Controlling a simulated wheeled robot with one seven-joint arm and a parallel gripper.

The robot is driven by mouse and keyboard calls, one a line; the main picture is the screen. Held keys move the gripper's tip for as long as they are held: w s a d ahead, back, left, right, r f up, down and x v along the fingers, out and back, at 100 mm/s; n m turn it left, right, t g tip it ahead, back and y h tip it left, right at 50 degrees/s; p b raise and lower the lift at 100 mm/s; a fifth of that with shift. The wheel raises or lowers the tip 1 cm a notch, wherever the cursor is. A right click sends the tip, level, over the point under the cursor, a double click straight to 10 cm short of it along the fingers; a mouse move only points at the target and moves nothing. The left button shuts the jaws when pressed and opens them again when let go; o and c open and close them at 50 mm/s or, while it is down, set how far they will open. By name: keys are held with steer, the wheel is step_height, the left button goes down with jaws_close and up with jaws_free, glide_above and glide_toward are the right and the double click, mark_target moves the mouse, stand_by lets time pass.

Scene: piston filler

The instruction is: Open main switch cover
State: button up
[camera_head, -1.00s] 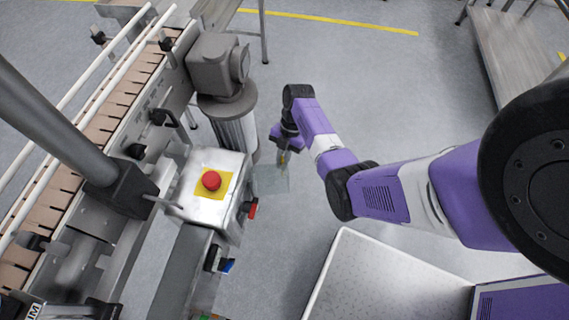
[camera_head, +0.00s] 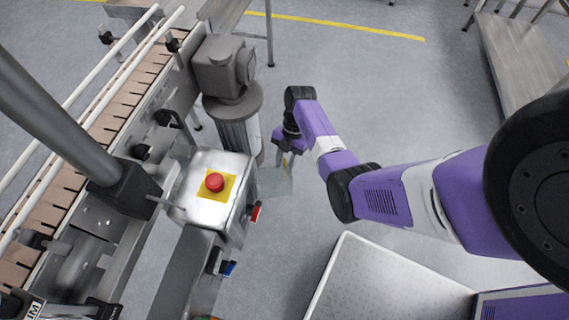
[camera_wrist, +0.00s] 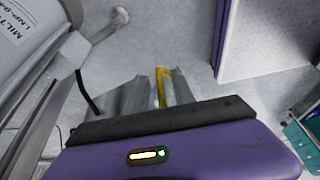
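The control box (camera_head: 213,183) has a red button on a yellow square on top. A pale see-through panel (camera_head: 274,182), which looks like the switch cover, stands out from the box's right side. My gripper (camera_head: 285,160) points down at the panel's far right edge and overlaps it in the head view. In the wrist view, my gripper's fingers (camera_wrist: 160,92) have a narrow yellow piece (camera_wrist: 161,86) between them. I cannot tell whether they touch it or whether it belongs to the panel. The switch behind the panel cannot be made out.
A red knob (camera_head: 256,212) and a blue one (camera_head: 230,268) stick out from the box and the column below. A grey motor (camera_head: 222,66) and the conveyor (camera_head: 105,135) lie to the left. Open floor (camera_head: 380,90) lies beyond my arm.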

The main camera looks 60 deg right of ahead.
steer(key=p+v, duration=0.1)
steer(key=v, duration=0.6)
steer(key=shift+r, duration=0.4)
steer(key=shift+d, duration=0.15)
